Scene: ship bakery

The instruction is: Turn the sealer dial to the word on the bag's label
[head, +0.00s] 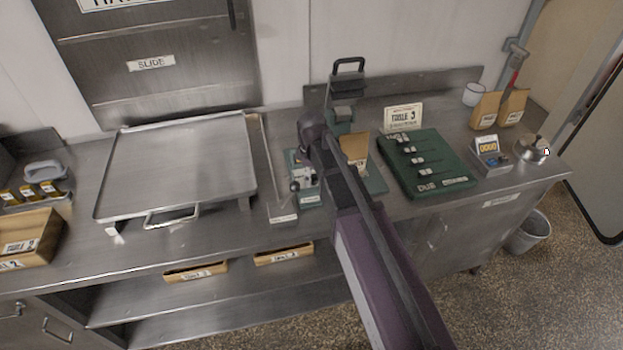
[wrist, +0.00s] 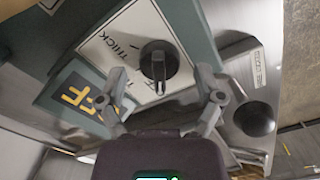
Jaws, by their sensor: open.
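The sealer (head: 343,119) is a teal machine with a black handle on top, on the steel counter. Its dial (wrist: 158,62) is a black knob on a white plate (wrist: 128,42) in the wrist view. The word THICK reads at the knob's upper left; another word is partly hidden by a finger. The knob's ridge stands upright in the picture, with a pale mark at its lower end. My gripper (wrist: 161,76) is open, its fingers apart on either side of the knob. A brown bag (head: 356,147) stands at the sealer; its label is not readable.
A yellow OFF sign (wrist: 80,96) is left of the dial. A dark round knob (wrist: 255,119) is close to my right finger. A green board (head: 428,163) lies right of the sealer and a steel tray (head: 180,160) left. Brown bags (head: 485,110) stand at the far right.

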